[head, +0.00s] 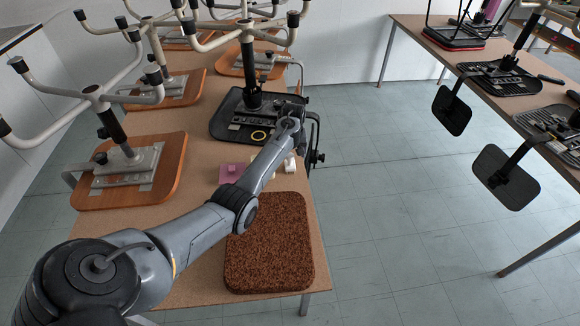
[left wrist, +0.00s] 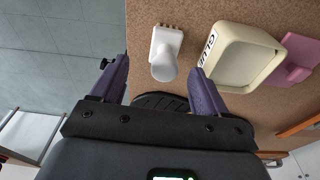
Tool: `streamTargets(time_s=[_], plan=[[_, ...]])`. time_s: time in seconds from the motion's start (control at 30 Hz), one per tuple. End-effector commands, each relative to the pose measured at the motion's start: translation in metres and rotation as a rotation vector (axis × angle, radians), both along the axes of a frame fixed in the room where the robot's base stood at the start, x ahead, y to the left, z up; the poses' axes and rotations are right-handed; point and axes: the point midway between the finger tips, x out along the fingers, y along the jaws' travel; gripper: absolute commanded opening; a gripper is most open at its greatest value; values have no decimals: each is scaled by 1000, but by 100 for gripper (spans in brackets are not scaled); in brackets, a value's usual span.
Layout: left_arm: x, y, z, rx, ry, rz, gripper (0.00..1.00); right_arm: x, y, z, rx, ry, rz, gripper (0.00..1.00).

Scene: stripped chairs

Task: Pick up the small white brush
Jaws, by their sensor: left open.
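The small white brush (left wrist: 165,52) lies on the brown tabletop in the left wrist view, with a rounded end toward me and short teeth-like bristles at the far end. In the head view it is a small white shape (head: 290,166) near the table's right edge, partly hidden by my arm. My left gripper (head: 291,140) is over that edge of the table. In the left wrist view its purple fingers (left wrist: 158,68) are apart, with the brush showing between and beyond them. Nothing is held. My right gripper is not in view.
A cream tub labelled GLUE (left wrist: 242,55) stands right beside the brush in the wrist view, with a pink block (left wrist: 295,62) beyond. A brown cushion (head: 268,245) lies in front. A black chair seat (head: 235,122) with a yellow ring and upturned chairs stand behind.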

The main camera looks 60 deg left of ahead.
Motion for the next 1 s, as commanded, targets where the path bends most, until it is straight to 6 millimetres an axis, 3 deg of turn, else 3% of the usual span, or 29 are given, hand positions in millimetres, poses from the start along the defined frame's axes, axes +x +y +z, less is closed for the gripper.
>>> streamTargets(time_s=[0.17, 0.5, 0.83, 1.0], plan=[[-1, 2, -10, -1, 0, 0, 74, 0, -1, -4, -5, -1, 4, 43], [-2, 12, -50, -1, 0, 0, 74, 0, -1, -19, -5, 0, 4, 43], [-1, 12, -53, 1, 0, -1, 74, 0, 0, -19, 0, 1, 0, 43], [-1, 12, -53, 1, 0, -1, 50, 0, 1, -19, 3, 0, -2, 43]])
